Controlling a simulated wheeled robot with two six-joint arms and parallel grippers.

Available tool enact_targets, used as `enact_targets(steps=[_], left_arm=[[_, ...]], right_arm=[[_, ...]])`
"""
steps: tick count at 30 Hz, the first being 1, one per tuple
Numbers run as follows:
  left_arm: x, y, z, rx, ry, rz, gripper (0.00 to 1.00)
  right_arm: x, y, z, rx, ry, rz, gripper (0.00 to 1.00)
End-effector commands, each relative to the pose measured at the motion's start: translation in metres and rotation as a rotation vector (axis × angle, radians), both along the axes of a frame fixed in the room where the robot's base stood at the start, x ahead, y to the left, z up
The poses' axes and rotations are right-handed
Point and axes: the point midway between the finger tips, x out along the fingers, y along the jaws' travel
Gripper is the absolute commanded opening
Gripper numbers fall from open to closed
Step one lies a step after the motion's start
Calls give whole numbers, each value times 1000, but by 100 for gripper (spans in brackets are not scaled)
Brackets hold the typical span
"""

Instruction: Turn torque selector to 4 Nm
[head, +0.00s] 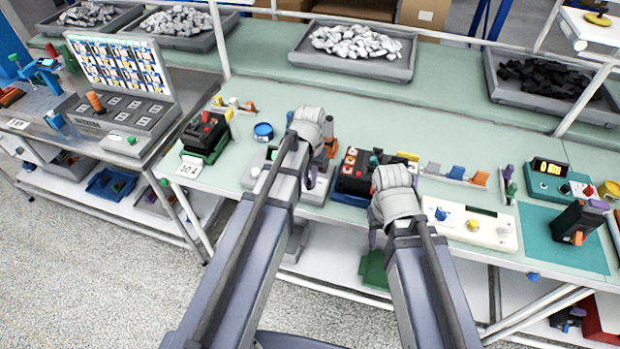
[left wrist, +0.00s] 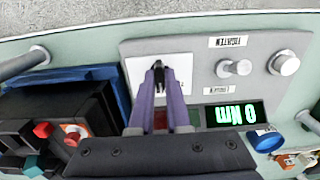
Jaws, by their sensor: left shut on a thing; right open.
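A grey panel (left wrist: 200,65) lies under my left gripper. My left gripper (left wrist: 158,70) has its purple fingers close together over the white plate (left wrist: 180,70) on this panel. It is shut on what appears to be the torque selector, which the fingers almost wholly hide. The green display (left wrist: 235,114) beside it reads 0 Nm, upside down in the left wrist view. In the head view my left gripper (head: 318,165) covers much of the grey panel (head: 256,172). My right gripper (head: 376,232) is open near the table's front edge, its fingers partly hidden.
Two silver knobs (left wrist: 285,63) (left wrist: 234,68) stand on the same panel. A dark device with coloured knobs (head: 352,180) sits between my arms. A blue round container (head: 263,131) is behind the panel. A white control box (head: 468,221) lies right of my right gripper.

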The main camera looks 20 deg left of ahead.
Motion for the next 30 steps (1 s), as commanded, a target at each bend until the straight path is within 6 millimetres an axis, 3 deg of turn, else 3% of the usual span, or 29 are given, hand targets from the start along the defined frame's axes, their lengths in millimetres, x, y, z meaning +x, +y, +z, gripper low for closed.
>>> enact_targets(steps=[13,14,21,30], left_arm=[[0,0,0,0,0,-9,0],[0,0,0,0,0,-9,17],[0,0,0,0,0,-9,44],[0,0,1,0,0,-8,45]], right_arm=[[0,0,0,0,0,0,50],[0,0,0,0,0,0,50],[0,0,0,0,0,0,50],[0,0,1,0,0,0,50]])
